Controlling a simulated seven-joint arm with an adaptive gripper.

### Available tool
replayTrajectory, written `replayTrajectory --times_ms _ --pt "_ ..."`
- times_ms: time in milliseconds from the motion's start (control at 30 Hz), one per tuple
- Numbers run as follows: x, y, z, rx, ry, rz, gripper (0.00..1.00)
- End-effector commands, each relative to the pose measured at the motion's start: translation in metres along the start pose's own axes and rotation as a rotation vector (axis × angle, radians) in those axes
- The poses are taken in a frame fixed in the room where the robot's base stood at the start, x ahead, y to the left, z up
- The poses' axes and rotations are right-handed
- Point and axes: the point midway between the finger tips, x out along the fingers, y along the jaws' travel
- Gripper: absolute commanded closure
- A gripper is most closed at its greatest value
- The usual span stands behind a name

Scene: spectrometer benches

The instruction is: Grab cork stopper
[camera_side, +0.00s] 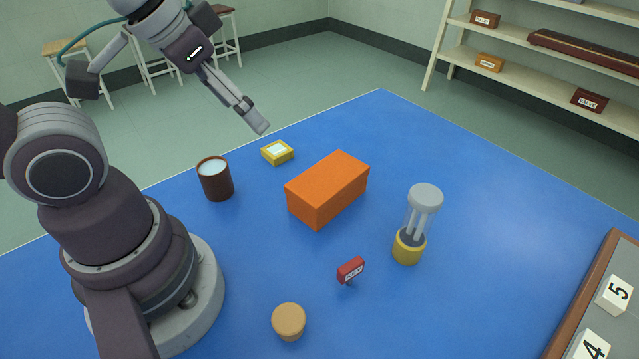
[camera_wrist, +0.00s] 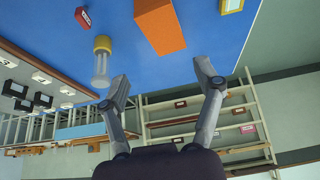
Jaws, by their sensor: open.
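The cork stopper (camera_side: 289,320) is a short tan cylinder standing on the blue table, near the front of the side view and right of my base. I do not see it in the wrist view. My gripper (camera_side: 258,124) is raised above the far side of the table, far from the cork stopper. In the wrist view its two fingers (camera_wrist: 161,82) are spread apart with nothing between them.
An orange block (camera_side: 328,190) stands mid-table. A brown cup (camera_side: 215,180), a yellow box (camera_side: 277,152), a yellow-based glass cylinder (camera_side: 409,247) and a small red label (camera_side: 350,270) surround it. A numbered tray (camera_side: 577,300) lies at right. Table around the cork is clear.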

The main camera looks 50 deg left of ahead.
Motion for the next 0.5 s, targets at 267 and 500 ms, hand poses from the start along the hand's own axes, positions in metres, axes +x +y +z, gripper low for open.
replayTrajectory --times_ms 267,500 --pt "0.0 0.0 0.0 0.0 0.0 0.0 0.24" --pt "0.034 0.065 0.019 0.566 -0.206 0.152 0.24"
